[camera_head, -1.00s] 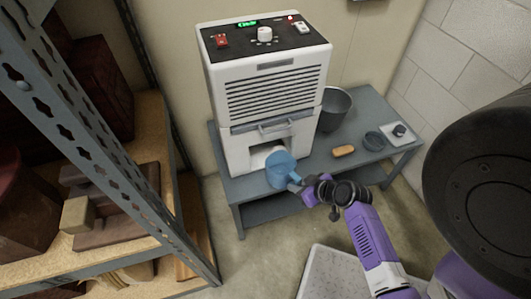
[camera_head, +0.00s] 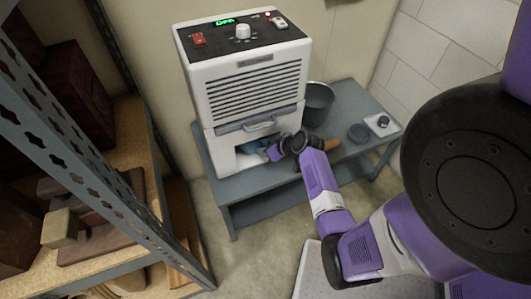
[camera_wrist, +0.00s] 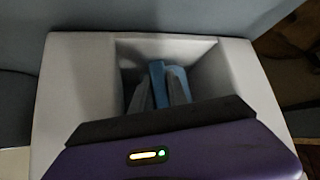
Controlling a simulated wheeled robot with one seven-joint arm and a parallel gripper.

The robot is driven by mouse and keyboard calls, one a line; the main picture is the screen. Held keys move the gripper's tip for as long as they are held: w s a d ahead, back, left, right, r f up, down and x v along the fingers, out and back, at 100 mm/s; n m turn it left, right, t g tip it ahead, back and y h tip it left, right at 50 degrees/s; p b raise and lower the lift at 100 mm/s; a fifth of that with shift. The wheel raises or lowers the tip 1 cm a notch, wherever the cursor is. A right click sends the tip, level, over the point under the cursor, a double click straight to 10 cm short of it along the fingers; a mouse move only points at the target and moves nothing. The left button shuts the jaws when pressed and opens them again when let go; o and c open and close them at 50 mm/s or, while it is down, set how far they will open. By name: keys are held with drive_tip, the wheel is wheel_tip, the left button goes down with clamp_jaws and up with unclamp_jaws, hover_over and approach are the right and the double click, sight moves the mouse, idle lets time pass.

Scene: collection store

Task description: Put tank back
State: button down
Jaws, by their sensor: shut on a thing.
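The blue tank (camera_head: 254,147) is mostly inside the lower opening of the white dehumidifier (camera_head: 252,90), and its front part shows in the head view. My gripper (camera_head: 272,152) is at the opening, shut on the tank. In the wrist view my gripper's fingers (camera_wrist: 158,95) reach into the white-walled bay, with a blue part of the tank (camera_wrist: 168,80) between them. The tank's far end and how deep it sits are hidden. The dehumidifier's panel has a green display, a red switch and a lit red light.
The dehumidifier stands on a grey-blue bench (camera_head: 345,95). A dark bucket (camera_head: 317,104), a small dark dish (camera_head: 358,133) and a white device with a knob (camera_head: 382,122) are to its right. A brush-like brown thing (camera_head: 332,146) is partly hidden by my arm. A metal shelf (camera_head: 140,180) stands close on the left.

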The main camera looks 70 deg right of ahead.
drive_tip(key=shift+f, duration=1.1)
drive_tip(key=shift+f, duration=0.1)
drive_tip(key=c, duration=1.3)
unclamp_jaws()
